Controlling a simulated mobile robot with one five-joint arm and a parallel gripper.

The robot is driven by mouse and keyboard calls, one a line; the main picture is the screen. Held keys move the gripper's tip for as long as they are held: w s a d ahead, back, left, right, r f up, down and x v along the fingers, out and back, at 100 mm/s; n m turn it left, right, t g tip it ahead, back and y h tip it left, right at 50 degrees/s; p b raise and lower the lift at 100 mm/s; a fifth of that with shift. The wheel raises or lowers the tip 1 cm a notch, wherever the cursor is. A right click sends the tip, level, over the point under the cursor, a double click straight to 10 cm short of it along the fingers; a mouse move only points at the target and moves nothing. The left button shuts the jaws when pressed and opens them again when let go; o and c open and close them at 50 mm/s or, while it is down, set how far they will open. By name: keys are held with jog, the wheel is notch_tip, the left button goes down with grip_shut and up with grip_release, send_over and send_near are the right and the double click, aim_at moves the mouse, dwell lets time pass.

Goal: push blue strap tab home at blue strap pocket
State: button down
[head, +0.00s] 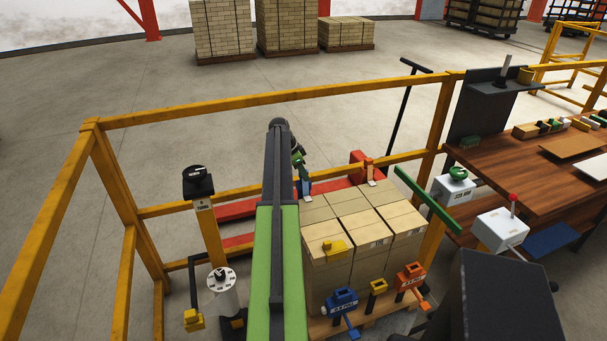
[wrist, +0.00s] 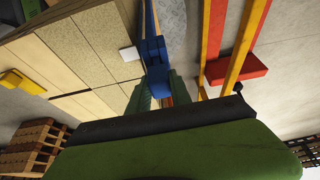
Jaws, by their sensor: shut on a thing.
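My gripper (head: 299,163) is beyond the far left edge of the carton stack, at the end of my extended arm. In the wrist view its two green fingers (wrist: 159,84) are closed on a blue piece (wrist: 154,50), seemingly the blue strap tab. A narrow blue strip runs up from it in that view. The blue piece shows small in the head view (head: 304,187), close beside the cartons. A blue block with a lever (head: 342,301) stands at the near side of the stack. I cannot tell which part is the pocket or how deep the tab sits.
Cartons (head: 345,215) stand on a wooden pallet (head: 380,320), with a yellow piece (head: 336,247) on top. An orange block (head: 410,276) is at the near right. Yellow rails (head: 250,100) enclose the left and back. A brown workbench (head: 540,180) stands at right.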

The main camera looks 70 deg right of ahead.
jog(key=shift+f, duration=0.15)
jog(key=shift+f+b, duration=0.4)
jog(key=shift+b, duration=0.1)
jog(key=c, duration=1.1)
grip_release()
jog(key=shift+r, duration=0.1)
jog(key=p+v, duration=1.6)
jog(key=v, duration=0.1)
jog(key=shift+r, duration=0.2)
jog(key=shift+a, duration=0.1)
jog(key=shift+f, duration=0.1)
